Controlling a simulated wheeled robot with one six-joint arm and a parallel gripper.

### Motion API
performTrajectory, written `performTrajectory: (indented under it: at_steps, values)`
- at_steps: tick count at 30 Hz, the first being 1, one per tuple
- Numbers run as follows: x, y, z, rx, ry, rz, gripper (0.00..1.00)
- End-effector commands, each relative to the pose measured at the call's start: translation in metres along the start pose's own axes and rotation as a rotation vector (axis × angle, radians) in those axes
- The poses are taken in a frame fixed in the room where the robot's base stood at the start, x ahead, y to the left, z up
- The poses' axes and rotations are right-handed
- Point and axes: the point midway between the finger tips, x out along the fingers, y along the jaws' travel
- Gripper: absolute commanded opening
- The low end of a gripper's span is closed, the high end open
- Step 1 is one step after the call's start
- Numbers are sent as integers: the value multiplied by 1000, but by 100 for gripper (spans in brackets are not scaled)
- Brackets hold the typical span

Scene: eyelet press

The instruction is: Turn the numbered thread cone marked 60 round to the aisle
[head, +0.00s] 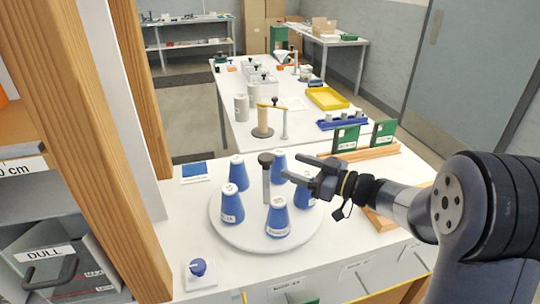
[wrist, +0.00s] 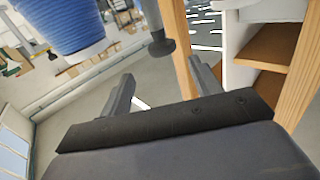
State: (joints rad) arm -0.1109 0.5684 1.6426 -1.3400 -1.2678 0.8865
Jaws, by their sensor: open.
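Several blue thread cones stand upright in a ring on a white round turntable (head: 245,238). One is at the front (head: 278,213), one at the left (head: 231,203), and one at the right (head: 303,197) is partly behind my gripper. Labels show on some, but I cannot read which is 60. A grey post with a dark knob (head: 266,159) rises from the turntable's middle. My gripper (head: 291,166) is open and empty, just right of the post and above the cones. The wrist view shows a blue cone (wrist: 72,25) and the dark knob (wrist: 160,45) beyond my open fingers.
A blue dial (head: 198,267) sits on the counter's front left, a blue pad (head: 195,169) behind it. A wooden post (head: 95,150) bounds the left side. Green boards in a wooden rack (head: 370,153) stand right of the turntable. A yellow tray (head: 328,98) lies further back.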

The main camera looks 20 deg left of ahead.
Motion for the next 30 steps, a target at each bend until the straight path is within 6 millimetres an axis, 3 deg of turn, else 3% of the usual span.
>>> performTrajectory:
  at_steps: [5,21,30]
  values:
    - [10,-5,5,11,3,-39,60]
    - [99,-8,4,9,4,-35,60]
    - [110,-8,4,10,3,-33,60]
